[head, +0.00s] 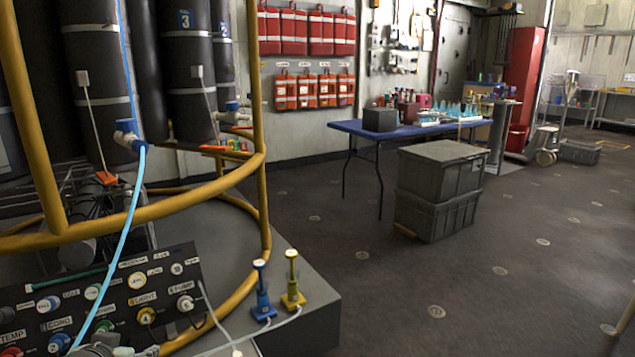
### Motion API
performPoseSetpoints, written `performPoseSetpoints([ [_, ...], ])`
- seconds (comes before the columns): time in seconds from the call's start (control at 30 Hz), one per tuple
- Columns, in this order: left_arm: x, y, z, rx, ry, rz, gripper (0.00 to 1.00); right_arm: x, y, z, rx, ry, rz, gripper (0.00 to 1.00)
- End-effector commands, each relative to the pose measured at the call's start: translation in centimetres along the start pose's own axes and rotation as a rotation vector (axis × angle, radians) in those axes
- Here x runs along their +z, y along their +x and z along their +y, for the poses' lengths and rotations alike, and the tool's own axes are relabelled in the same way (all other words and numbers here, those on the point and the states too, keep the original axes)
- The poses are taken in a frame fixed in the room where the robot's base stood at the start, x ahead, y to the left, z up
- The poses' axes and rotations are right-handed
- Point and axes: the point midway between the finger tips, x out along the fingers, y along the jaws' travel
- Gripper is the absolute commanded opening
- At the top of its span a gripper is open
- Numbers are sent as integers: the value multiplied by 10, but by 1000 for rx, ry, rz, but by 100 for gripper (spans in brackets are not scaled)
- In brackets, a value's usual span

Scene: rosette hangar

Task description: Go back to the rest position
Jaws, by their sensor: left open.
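The task names no object. My left gripper (94,350) seems to show only as a small pale grey piece at the bottom edge, in front of the black control panel (115,292). Most of it is cut off by the frame, and I see nothing held in it. My right gripper is not in view.
A yellow rail (165,207) curves around dark cylinders (187,75) at left. Blue (262,302) and yellow (292,285) fittings stand on a grey platform (318,318). Stacked grey crates (437,200) stand before a blue table (352,128). The right floor is mostly clear.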

Motion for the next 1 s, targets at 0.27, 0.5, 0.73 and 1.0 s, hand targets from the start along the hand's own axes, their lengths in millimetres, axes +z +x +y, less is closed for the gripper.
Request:
performPoseSetpoints([
  [0.27, 211, 12, 58, 65, 113, -355, 58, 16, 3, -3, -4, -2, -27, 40],
  [0.5, 328, -16, 91, 116, 186, -546, 58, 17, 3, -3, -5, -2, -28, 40],
  [0.73, 355, -25, 99, 131, 204, -589, 58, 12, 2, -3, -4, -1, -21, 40],
  [1.0, 354, -25, 99, 130, 204, -588, 58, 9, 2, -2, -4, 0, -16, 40],
])
